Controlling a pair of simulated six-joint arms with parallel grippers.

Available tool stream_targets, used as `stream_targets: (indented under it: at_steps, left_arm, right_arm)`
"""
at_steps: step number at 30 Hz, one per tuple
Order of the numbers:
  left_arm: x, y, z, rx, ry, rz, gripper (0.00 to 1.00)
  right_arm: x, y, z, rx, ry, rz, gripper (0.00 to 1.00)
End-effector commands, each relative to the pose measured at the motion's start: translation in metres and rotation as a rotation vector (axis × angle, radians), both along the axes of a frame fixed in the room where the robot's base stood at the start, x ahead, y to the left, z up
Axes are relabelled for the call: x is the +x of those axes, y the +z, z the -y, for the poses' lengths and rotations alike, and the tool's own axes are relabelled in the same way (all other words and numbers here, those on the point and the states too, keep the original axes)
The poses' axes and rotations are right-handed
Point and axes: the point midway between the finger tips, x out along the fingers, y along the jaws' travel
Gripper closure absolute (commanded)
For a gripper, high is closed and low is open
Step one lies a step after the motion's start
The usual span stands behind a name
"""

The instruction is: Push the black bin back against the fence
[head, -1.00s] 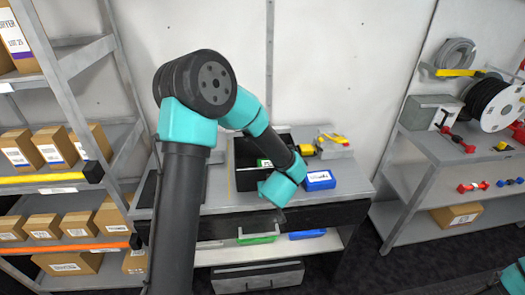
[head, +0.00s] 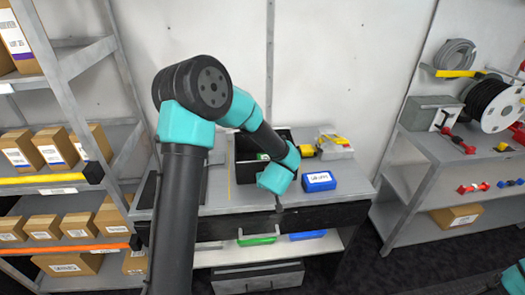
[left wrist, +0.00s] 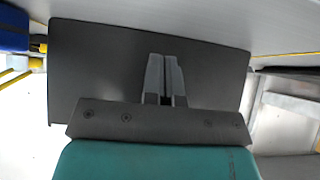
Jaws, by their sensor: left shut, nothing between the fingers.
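The black bin (head: 243,147) stands open-topped on the grey workbench, with a green and white item inside. My left forearm and wrist cover much of its right and front side in the head view. My left gripper (head: 278,203) points down at the near side of the bin. In the left wrist view the two grey fingers (left wrist: 165,78) are together and empty, in front of the bin's broad dark wall (left wrist: 90,65). Whether they touch it I cannot tell. I cannot make out the fence behind the bin. My right gripper is out of view.
A blue labelled box (head: 319,181) sits just right of the bin. A grey case with yellow items (head: 334,144) is behind it. A yellow line (head: 229,172) runs along the bench left of the bin. Shelves (head: 55,180) stand at the left.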

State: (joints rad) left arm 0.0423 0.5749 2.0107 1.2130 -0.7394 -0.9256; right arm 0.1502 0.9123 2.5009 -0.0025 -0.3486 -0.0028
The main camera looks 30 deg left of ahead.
Motion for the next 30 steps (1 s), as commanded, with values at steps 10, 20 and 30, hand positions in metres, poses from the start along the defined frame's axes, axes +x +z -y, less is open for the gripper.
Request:
stream_targets:
  at_steps: [10, 20, 30]
  left_arm:
    - [0.013, 0.0, -0.011, 0.001, 0.001, 0.002, 1.0]
    - [0.025, 0.0, -0.02, 0.001, 0.001, 0.001, 1.0]
    - [0.037, 0.0, -0.03, 0.001, 0.0, 0.001, 1.0]
  right_arm:
    - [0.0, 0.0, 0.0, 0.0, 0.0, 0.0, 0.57]
    - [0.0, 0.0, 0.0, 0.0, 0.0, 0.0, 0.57]
    - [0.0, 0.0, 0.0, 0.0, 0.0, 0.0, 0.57]
